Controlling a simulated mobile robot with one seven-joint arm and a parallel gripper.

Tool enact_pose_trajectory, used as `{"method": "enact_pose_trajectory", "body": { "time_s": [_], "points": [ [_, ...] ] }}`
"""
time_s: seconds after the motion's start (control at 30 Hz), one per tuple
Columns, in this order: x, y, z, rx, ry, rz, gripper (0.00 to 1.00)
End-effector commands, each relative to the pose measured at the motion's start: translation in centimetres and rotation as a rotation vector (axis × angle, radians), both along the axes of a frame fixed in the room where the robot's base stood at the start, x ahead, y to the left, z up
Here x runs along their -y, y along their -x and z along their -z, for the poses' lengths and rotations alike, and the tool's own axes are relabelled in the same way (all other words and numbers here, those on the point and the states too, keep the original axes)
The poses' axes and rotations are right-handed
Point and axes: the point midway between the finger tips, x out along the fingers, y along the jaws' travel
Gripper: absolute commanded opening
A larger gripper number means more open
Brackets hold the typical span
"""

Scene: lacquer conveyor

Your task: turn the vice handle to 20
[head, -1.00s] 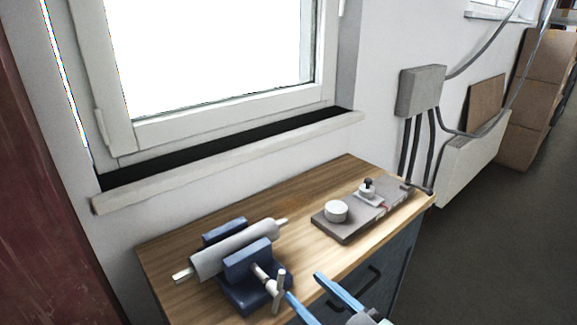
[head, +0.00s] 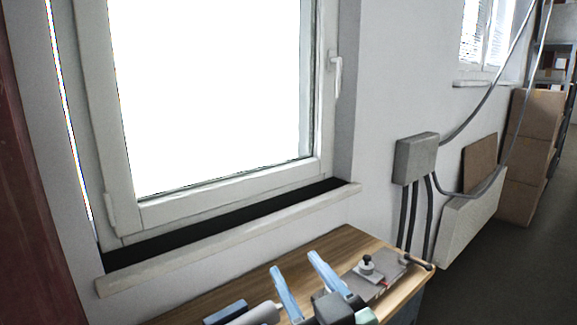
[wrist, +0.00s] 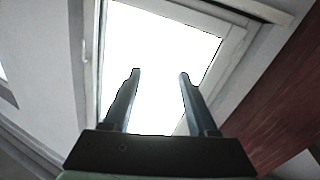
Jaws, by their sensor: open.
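The vice shows only in part at the bottom edge of the head view, with a blue jaw (head: 225,312) and a grey cylinder (head: 260,314) beside it. Its handle is not visible in the current views. My gripper (head: 292,261) is open and empty, to the right of the visible vice parts, with its fingers pointing up toward the window. In the wrist view my gripper (wrist: 160,76) has its two fingers wide apart with nothing between them.
The wooden bench top (head: 347,243) carries a grey plate (head: 388,284) with a small dark-topped knob (head: 366,263). Behind it are a window sill (head: 230,240) and a bright window (head: 215,90). A grey wall box (head: 415,159) with cables hangs at right.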

Motion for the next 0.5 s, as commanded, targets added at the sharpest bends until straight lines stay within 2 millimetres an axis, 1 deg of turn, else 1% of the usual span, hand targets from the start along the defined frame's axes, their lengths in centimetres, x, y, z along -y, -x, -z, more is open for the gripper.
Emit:
{"method": "enact_pose_trajectory", "body": {
  "time_s": [0.03,0.1,0.5],
  "points": [
    [-0.3,0.0,-1.4,0.015,0.001,0.008,0.59],
    [-0.4,0.0,-2.9,0.036,-0.002,0.023,0.59],
    [-1.3,0.6,-10.7,0.155,-0.031,0.095,0.59]
  ]
}}
